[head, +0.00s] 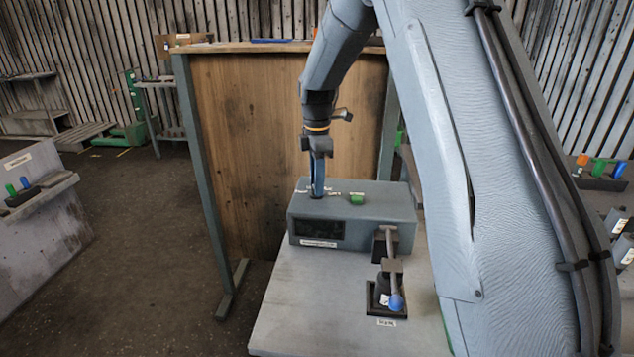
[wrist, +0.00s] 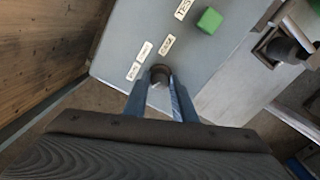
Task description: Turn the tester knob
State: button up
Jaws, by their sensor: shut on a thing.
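The tester (head: 348,222) is a grey box with a dark front panel on a grey table. Its knob (wrist: 160,72) is a dark round piece on the box top, seen in the wrist view between my fingertips. My gripper (head: 317,192) points straight down at the left part of the box top and is shut on the knob. In the wrist view my gripper (wrist: 160,85) has a blue finger on each side of it. Small white labels (wrist: 145,50) lie beside the knob. In the head view the fingers hide the knob.
A green button (head: 356,199) sits on the box top, right of my gripper. A lever device with a blue ball (head: 396,302) stands in front of the box on the table (head: 285,318). A wooden panel (head: 270,130) stands close behind. The table's front left is clear.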

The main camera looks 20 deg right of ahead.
jog(key=shift+w+r, duration=0.1)
jog(key=shift+r, duration=0.05)
jog(key=o, duration=1)
jog(key=shift+o, duration=0.2)
jog(key=shift+r+b, duration=1.25)
jog(key=shift+r, duration=2.6)
jog(key=s+f+m, duration=0.4)
jog(key=s+m, duration=0.2)
jog(key=s, duration=0.3)
jog(key=s+f+m+t, duration=0.1)
jog(key=s+f+m, duration=0.4)
jog(key=s, duration=0.5)
jog(key=s+f+m, duration=0.4)
jog(key=s+m, duration=0.3)
jog(key=s, duration=0.3)
jog(key=shift+a+f+b, duration=0.15)
jog(key=shift+a+b, duration=0.15)
